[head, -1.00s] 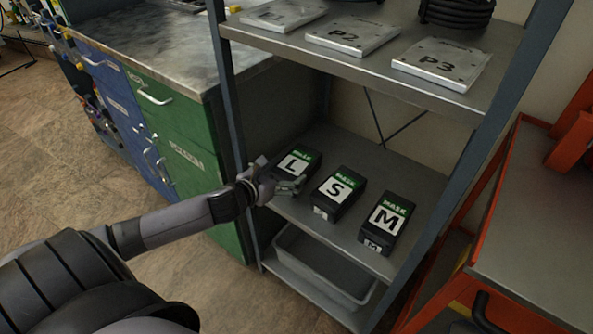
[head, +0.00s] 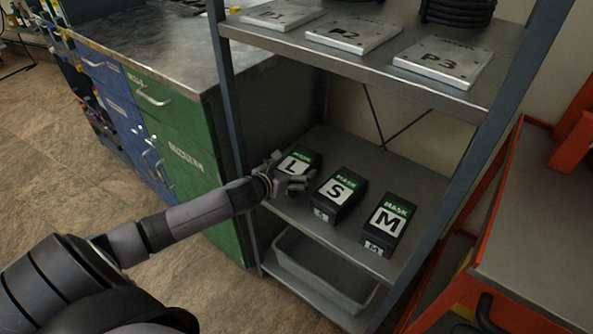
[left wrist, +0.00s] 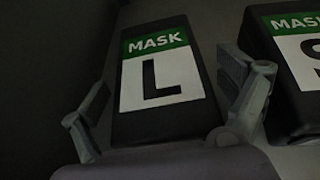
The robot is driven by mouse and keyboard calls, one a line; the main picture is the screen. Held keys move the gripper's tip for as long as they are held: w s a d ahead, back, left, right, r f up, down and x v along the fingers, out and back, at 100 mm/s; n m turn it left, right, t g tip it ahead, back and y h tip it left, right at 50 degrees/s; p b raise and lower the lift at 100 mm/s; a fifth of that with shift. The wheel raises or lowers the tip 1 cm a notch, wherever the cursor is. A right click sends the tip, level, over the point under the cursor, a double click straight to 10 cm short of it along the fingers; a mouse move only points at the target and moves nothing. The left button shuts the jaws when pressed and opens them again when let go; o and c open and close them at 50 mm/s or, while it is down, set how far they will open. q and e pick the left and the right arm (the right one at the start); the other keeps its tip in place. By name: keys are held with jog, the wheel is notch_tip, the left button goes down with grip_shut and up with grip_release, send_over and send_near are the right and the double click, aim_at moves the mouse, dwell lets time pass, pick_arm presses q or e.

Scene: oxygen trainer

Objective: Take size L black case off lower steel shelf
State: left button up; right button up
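The black size L case (head: 300,160) lies on the lower steel shelf (head: 345,228), at the left of the row. It has a green and white label reading MASK L. My left gripper (head: 291,178) is at its front end and hides part of it in the head view. In the left wrist view the L case (left wrist: 162,80) lies between the two open fingers of my left gripper (left wrist: 168,115). A gap shows at the left finger; the right finger is very close to the case's side. My right gripper is not in view.
The S case (head: 338,193) is close to the right of my gripper, and the M case (head: 389,222) is farther right. Shelf posts stand at both sides. The upper shelf with plates P1, P2 (head: 345,36) and P3 hangs above. A grey bin (head: 325,272) is below.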

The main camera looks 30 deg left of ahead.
pick_arm(q)
jog(key=shift+r, duration=0.1)
jog(key=c, duration=1.5)
